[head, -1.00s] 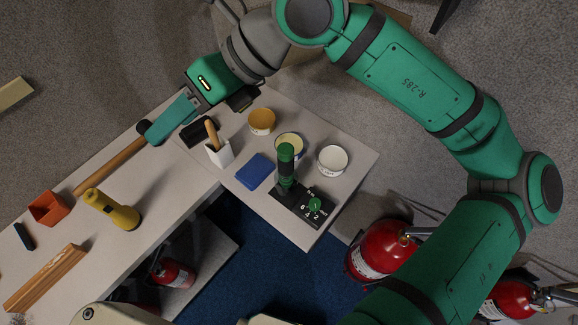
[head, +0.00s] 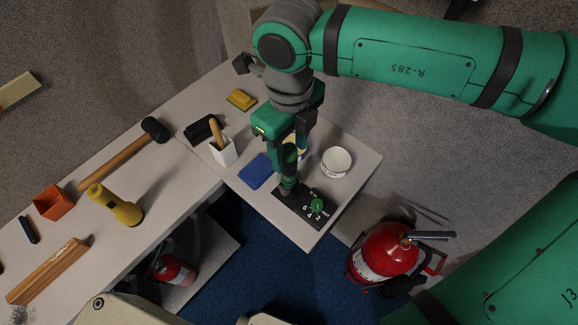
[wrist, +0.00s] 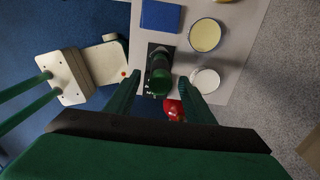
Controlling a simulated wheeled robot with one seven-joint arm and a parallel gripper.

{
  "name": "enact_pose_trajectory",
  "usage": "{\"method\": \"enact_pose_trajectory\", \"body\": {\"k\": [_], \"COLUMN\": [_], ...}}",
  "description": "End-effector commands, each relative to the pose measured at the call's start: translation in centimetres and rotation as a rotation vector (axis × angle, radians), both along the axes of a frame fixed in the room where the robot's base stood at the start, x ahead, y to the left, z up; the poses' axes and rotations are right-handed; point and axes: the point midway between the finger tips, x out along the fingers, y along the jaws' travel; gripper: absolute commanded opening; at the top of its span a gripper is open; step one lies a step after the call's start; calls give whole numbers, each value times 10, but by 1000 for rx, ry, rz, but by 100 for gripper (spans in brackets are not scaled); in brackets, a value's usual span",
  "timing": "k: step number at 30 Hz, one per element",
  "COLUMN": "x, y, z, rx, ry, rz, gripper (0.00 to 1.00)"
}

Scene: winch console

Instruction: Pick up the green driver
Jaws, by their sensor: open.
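A dark green upright handle (head: 289,183), the only thing in view that fits the green driver, stands at the far end of a black numbered plate (head: 309,213). I cannot tell whether it is loose or fixed there. My gripper (head: 289,160) is open and points down over it, with a finger on either side. In the wrist view the green handle (wrist: 158,80) shows end-on between my open fingers (wrist: 159,88), with gaps on both sides. My gripper partly hides the handle in the head view. A green knob (head: 317,205) sits on the same plate.
A red extinguisher (head: 384,254) stands below the table's right edge.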

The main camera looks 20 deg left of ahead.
Motion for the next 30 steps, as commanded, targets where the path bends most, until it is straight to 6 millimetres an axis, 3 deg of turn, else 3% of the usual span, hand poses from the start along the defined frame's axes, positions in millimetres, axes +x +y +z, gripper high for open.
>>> {"method": "enact_pose_trajectory", "body": {"k": [8,18,28,30], "x": [0,1,1,1], "y": [0,0,0,0], "z": [-21,-64,-70,-69], "rx": [3,3,2,2], "ry": [1,1,0,0], "rz": [0,0,-1,-1], "gripper": [49,49,49,32]}}
